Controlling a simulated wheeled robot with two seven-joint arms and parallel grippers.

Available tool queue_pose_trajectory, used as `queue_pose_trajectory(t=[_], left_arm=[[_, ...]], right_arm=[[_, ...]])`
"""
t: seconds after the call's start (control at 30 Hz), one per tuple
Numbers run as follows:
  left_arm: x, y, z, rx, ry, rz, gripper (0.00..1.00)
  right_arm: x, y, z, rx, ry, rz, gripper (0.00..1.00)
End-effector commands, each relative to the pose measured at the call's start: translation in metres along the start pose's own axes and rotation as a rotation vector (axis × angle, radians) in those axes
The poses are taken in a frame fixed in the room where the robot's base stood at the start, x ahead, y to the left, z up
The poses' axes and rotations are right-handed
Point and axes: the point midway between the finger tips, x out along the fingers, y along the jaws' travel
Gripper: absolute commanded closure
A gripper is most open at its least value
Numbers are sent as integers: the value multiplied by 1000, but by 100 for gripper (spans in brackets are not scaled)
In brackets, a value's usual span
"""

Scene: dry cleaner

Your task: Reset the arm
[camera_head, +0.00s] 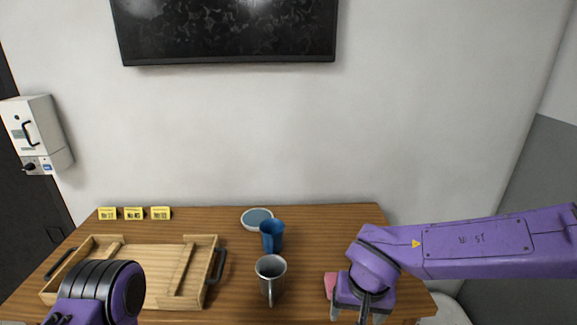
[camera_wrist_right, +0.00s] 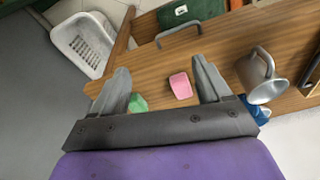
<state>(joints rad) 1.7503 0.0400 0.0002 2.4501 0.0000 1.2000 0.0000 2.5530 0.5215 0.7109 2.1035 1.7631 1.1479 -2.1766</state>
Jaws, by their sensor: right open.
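My right gripper (camera_head: 357,314) is over the right part of the wooden table, seen from above and partly hidden by its own wrist. In the right wrist view its two fingers (camera_wrist_right: 160,72) stand wide apart with nothing held between them. A small pink block (camera_wrist_right: 180,86) lies on the table below, in line with the gap; its edge shows in the head view (camera_head: 330,284). A small green block (camera_wrist_right: 138,103) lies beside it, partly behind a finger. My left arm shows at the lower left; its gripper fingers are out of view.
A grey metal mug (camera_head: 270,278) stands left of my right gripper, with a blue cup (camera_head: 272,236) and a round dish (camera_head: 257,218) behind. A wooden tray (camera_head: 205,240) fills the left side. Yellow tags (camera_head: 133,213) stand at the back. The table's back right is clear.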

Motion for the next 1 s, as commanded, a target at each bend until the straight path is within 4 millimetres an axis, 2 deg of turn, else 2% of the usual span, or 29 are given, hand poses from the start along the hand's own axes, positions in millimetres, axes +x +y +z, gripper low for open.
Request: queue_pose_trajectory(t=[0.17,0.37,0.47,0.53,0.63,0.67,0.73,0.8,0.87,0.9,1.0], left_arm=[[0,0,0,0,0,0,31],[0,0,0,0,0,0,31],[2,0,1,0,0,0,31],[3,0,2,0,0,0,31],[8,1,3,0,0,0,31],[10,1,4,0,0,0,31],[14,1,6,0,0,0,31],[18,2,8,0,0,0,31],[22,2,9,0,0,0,31],[23,2,10,0,0,0,31],[27,2,11,0,0,0,31]], right_arm=[[2,4,-9,150,61,21,23],[14,26,-26,387,202,68,23],[34,44,-32,517,299,102,23],[56,60,-33,612,381,123,23],[108,90,-20,720,507,137,23],[126,100,-12,737,536,132,23],[173,121,20,748,568,106,23],[215,141,66,712,534,80,23],[241,156,108,652,471,77,23],[255,166,135,596,421,87,23],[274,190,192,456,308,146,23]])
